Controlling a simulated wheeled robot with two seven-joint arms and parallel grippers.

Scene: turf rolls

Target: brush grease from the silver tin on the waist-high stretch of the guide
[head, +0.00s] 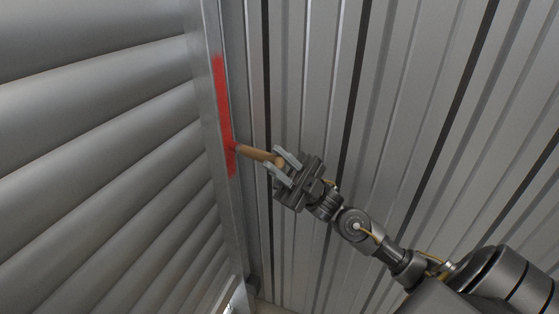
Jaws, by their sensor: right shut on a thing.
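My right gripper (280,167) is shut on the brown wooden handle of a brush (256,153). The brush points left, and its head end meets or overlaps a red strip (222,95) on the guide. The guide (209,70) is a tall grey metal channel running down beside the slatted shutter. The red covers a long stretch of it, above and below the brush tip. I cannot tell whether the bristles touch the guide. The silver tin is not in view. My left gripper is not in view.
A grey slatted shutter (100,130) fills the left side. A ribbed metal wall (400,80) with dark vertical gaps stands behind my right arm. A bright gap (238,298) shows at the bottom near the foot of the guide.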

